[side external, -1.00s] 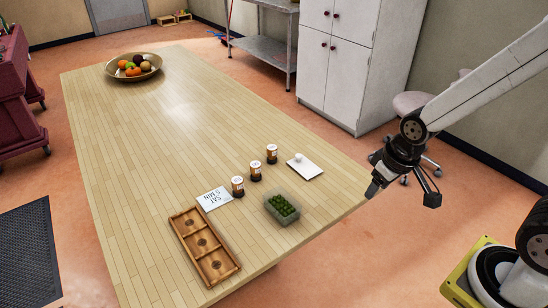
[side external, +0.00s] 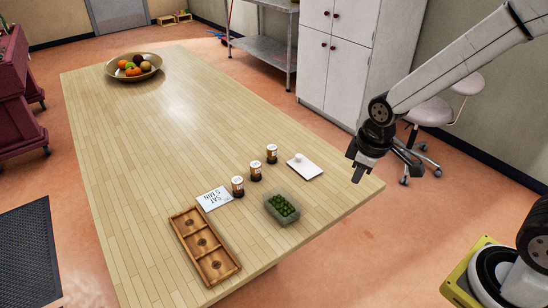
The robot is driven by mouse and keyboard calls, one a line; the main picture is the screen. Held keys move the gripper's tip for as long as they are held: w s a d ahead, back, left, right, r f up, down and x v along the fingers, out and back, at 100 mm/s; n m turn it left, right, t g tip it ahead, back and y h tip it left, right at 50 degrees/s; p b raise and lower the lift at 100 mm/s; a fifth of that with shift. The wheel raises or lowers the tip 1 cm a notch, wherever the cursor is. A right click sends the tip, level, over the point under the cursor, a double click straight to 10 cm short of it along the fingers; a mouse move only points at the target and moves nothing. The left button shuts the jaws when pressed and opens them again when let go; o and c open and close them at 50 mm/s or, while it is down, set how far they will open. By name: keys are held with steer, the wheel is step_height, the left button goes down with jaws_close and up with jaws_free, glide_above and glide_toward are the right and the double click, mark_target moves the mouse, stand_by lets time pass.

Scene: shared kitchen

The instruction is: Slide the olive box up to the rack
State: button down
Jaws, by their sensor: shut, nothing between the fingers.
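The olive box (side external: 283,219) is a small clear tub holding several green olives. It stands upright near the front right part of the table. The rack (side external: 182,232) is a brown wooden frame with three compartments, lying flat to the left of the box. A stretch of bare table lies between them. My gripper (side external: 356,174) is shut and empty. It points down and hangs above the right edge of the table, to the upper right of the box and apart from it.
Several small things stand on the table (side external: 150,150) beyond the box: three brown jars (side external: 255,172), a white card (side external: 214,199) with writing, and a white board (side external: 313,176) with a small white object on it. A fruit bowl (side external: 117,72) sits at the far end.

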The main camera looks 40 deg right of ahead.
mark_target(254, 229)
steer(key=w+a+n+g, duration=0.1)
steer(key=w+a+n, duration=0.3)
steer(key=w+n, duration=0.6)
steer(key=shift+w+f+n+g, duration=0.25)
steer(key=shift+n+g, duration=0.15)
steer(key=shift+n, duration=1)
steer(key=shift+s+a+f, duration=0.1)
step_height(254, 229, down, 9)
steer(key=shift+f, duration=0.2)
steer(key=shift+a+f, duration=0.2)
steer(key=shift+f, duration=0.1)
steer(key=shift+a+r, duration=0.1)
steer(key=shift+a, duration=1.7)
steer(key=a, duration=1.2)
steer(key=shift+a, duration=0.25)
